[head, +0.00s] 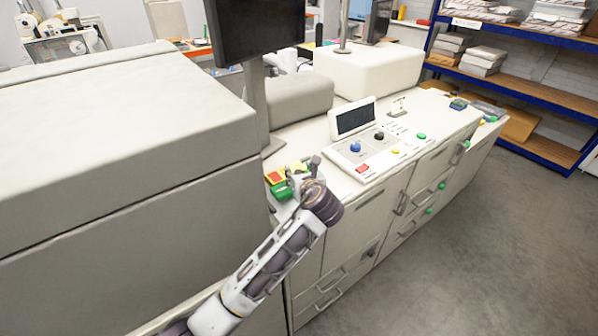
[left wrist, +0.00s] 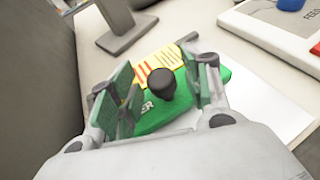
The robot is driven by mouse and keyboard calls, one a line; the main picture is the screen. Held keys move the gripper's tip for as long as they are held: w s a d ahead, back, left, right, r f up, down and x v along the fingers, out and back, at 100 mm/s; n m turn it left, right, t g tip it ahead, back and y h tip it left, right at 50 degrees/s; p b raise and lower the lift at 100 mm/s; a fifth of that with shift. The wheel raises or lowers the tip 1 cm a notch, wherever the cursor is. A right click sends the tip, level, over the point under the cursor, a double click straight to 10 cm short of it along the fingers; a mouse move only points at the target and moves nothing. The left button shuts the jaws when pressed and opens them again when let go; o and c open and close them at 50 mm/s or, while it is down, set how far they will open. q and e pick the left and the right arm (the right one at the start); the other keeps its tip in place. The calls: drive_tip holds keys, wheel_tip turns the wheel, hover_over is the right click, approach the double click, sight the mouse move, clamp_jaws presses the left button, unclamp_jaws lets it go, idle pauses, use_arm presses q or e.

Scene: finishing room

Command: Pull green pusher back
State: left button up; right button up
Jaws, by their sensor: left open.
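The green pusher (left wrist: 155,112) is a green block with a dark round knob (left wrist: 161,84) standing up from it and a yellow and red label behind. In the left wrist view the knob stands between the open fingers of my left gripper (left wrist: 160,88); I cannot tell whether either finger touches it. In the head view the pusher (head: 281,189) sits on the cream machine top, partly hidden by my left gripper (head: 306,180), which reaches over it from the front. My right gripper is not in view.
A control panel (head: 375,150) with a screen and coloured buttons lies just right of the pusher. A monitor stand (head: 257,100) rises behind it. A large cream machine body (head: 120,150) closes off the left side. Blue shelves stand at the back right, with open floor before them.

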use_arm(q)
drive_tip(key=shift+w+a+f, duration=0.15)
drive_tip(key=shift+w+f, duration=0.05)
drive_tip(key=shift+w, duration=0.35)
clamp_jaws()
